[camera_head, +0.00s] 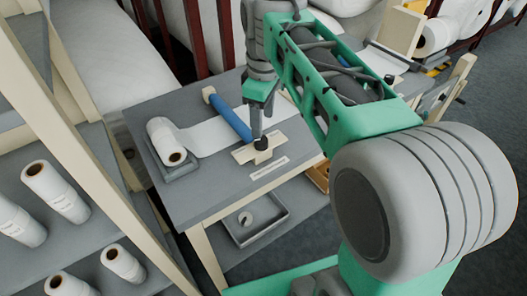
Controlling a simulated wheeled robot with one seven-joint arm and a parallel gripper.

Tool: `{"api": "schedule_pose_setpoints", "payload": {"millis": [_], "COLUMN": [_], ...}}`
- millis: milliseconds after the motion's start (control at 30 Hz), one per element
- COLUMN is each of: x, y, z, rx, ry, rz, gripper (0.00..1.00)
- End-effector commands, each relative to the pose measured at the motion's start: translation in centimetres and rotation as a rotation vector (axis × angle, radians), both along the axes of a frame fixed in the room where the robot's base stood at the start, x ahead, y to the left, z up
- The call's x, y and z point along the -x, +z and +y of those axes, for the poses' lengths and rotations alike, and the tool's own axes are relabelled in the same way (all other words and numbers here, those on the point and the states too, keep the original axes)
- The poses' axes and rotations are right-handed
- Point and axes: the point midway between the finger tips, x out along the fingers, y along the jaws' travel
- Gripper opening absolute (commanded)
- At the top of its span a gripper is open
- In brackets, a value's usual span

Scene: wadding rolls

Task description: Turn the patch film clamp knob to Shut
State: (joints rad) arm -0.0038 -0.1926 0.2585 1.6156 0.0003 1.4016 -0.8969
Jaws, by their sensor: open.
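A small dark knob (261,143) stands on a cream clamp plate (243,155) near the front of a grey table. A white film strip (206,138) runs from a white roll (167,141) under a blue roller (230,119) beside the clamp. My gripper (260,131) points down right above the knob, with its fingertips at or very near it. Its jaws are open, but the gap between them is hard to see from here. I cannot tell whether they touch the knob. A small pale label (269,168) lies in front of the plate; its words are unreadable.
A shelf rack (86,133) with several white rolls stands at the left. A grey tray (257,239) sits on the shelf below the table. Dark red posts (195,38) and large white rolls are behind. My green arm crosses the right side and hides part of the table.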

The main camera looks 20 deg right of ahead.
Motion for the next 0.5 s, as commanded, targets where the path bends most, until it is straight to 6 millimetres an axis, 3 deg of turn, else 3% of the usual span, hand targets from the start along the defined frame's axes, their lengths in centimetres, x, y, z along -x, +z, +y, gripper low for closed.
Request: {"api": "schedule_pose_setpoints", "payload": {"millis": [33, 133, 267, 500], "x": [-1.1, -2.1, -2.2, -2.1], "y": [-1.4, -1.4, -2.1, -6.5], "z": [-0.1, -0.1, -0.1, -0.1], "rx": [0.003, 0.005, 0.005, 0.005], "ry": [0.071, 0.171, 0.203, 0.201], "rz": [0.025, 0.055, 0.065, 0.064], "gripper": [0.58, 0.58, 0.58, 0.58]}}
